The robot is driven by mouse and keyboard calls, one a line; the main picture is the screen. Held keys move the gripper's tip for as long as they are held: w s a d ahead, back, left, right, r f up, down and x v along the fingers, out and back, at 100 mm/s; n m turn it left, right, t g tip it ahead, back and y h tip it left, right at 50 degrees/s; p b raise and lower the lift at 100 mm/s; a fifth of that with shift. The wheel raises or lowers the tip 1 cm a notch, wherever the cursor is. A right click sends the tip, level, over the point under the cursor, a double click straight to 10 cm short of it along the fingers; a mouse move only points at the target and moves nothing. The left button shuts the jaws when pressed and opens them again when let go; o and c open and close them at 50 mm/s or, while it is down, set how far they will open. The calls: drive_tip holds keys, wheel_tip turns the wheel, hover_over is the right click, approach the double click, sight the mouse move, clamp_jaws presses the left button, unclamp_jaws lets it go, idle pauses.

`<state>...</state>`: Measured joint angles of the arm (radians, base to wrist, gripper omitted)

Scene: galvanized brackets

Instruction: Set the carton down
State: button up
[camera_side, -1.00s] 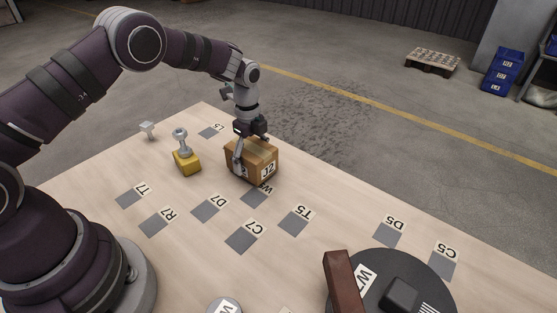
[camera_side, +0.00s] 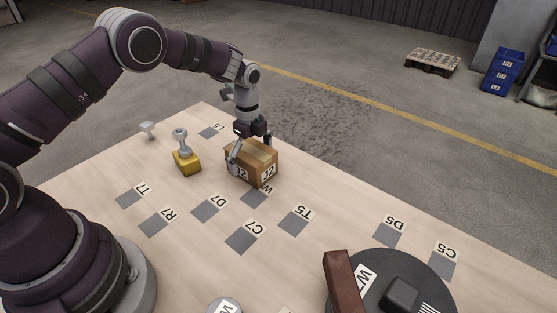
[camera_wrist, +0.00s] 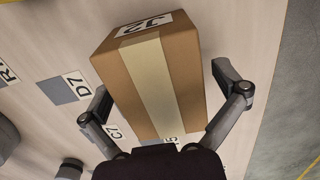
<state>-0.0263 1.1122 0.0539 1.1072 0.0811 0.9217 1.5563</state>
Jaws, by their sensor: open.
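The carton (camera_side: 252,164) is a brown box with a tan tape strip and white labels reading J2. It rests on the light wooden table, near the far edge, beside the grey square marked W. My gripper (camera_side: 247,152) is above and around it. In the wrist view the carton (camera_wrist: 152,80) lies between the two open fingers of my gripper (camera_wrist: 158,95), with a gap on the right side. The left finger is close to the carton; I cannot tell whether it touches. The carton's underside is hidden.
A yellow block with a grey knob (camera_side: 187,161) and a small pale bracket (camera_side: 148,129) stand left of the carton. Labelled grey squares (camera_side: 245,237) dot the table. A dark round disc (camera_side: 425,275) and a brown bar (camera_side: 340,283) are at the front right.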

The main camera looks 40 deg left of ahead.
sight(250, 150)
wheel_tip(250, 150, up, 12)
drive_tip(key=shift+f, duration=0.1)
drive_tip(key=s+d+r+n+t, duration=0.2)
drive_tip(key=s+r+n+t, duration=0.2)
drive_tip(key=s+r+n, duration=0.65)
drive_tip(key=s+f+n+t, duration=0.1)
drive_tip(key=s+f+n, duration=0.1)
drive_tip(key=s+n, duration=0.5)
drive_tip(key=shift+s+a+f+t, duration=0.25)
drive_tip(key=shift+f+t, duration=0.05)
drive_tip(key=shift+n, duration=0.25)
